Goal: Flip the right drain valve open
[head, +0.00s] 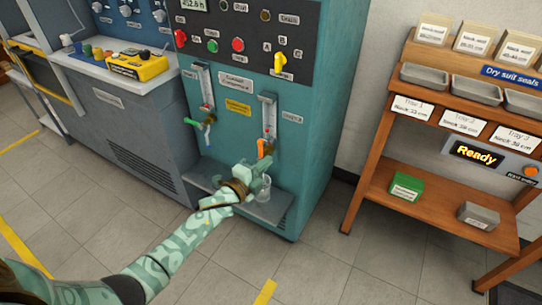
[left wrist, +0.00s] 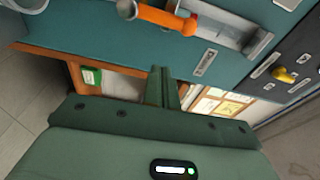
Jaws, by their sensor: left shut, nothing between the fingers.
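The right drain valve has an orange handle (head: 261,148) at the foot of the right gauge on the teal bench. In the left wrist view the orange handle (left wrist: 166,17) lies near the top edge, with a metal fitting at its end. My left gripper (head: 266,168) is just below and in front of this handle, partly hiding the valve. Its fingers (left wrist: 162,87) are shut with nothing between them, and they look apart from the handle. The left drain valve, with a green handle (head: 202,125), is on the left gauge. My right gripper is out of view.
A clear beaker (head: 263,190) stands on the bench's low ledge (head: 220,201), close under my gripper. A wooden rack (head: 385,130) with trays and a "Ready" display is at the right. Grey floor is free in front.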

